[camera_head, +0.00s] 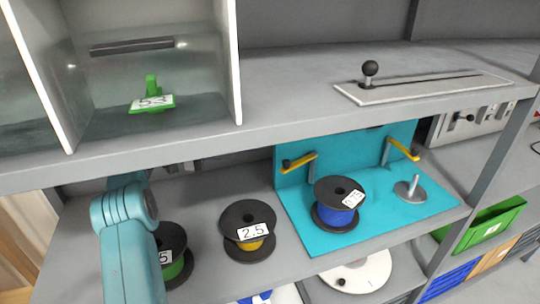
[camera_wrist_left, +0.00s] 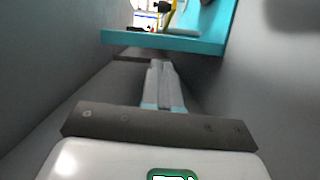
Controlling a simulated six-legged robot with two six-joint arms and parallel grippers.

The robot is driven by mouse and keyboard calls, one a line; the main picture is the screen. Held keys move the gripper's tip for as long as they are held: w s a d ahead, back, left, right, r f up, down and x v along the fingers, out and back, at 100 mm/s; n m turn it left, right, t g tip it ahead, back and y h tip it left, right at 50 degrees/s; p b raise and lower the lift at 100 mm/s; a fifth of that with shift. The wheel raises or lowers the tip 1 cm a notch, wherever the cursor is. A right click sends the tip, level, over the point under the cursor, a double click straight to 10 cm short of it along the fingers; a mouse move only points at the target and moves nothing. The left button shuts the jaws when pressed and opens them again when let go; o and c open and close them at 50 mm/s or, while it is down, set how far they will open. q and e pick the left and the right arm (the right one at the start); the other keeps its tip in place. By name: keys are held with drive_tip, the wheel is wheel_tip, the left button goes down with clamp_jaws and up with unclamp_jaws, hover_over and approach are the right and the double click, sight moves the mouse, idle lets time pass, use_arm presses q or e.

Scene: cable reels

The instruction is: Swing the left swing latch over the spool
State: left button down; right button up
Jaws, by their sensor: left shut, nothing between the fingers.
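The left swing latch (camera_head: 299,160) is a yellow bar with a dark end on a short grey post on the turquoise stand (camera_head: 300,215). The bar points left, away from the spool. A blue spool (camera_head: 336,215) with black flanges sits upright on the stand, right of the latch. My left gripper (camera_head: 190,166) is partly hidden under the upper shelf's edge, left of the stand. In the left wrist view its fingers (camera_wrist_left: 160,82) are shut and empty, pointing toward the turquoise edge; a yellow piece (camera_wrist_left: 168,18) shows beyond. My right gripper is not in view.
A second yellow latch (camera_head: 403,150) and an empty peg (camera_head: 411,187) are on the stand's right. Spools with yellow (camera_head: 249,245) and green (camera_head: 174,270) wire stand to the left. The upper shelf (camera_head: 290,110) overhangs the rear. A white reel (camera_head: 365,272) lies below.

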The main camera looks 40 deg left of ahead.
use_arm(q)
drive_tip(key=w+d+p, duration=0.3)
drive_tip(key=w+d, duration=0.3)
drive_tip(key=d, duration=0.5)
drive_tip(key=shift+w+f, duration=0.35)
drive_tip(key=shift+w, duration=0.05)
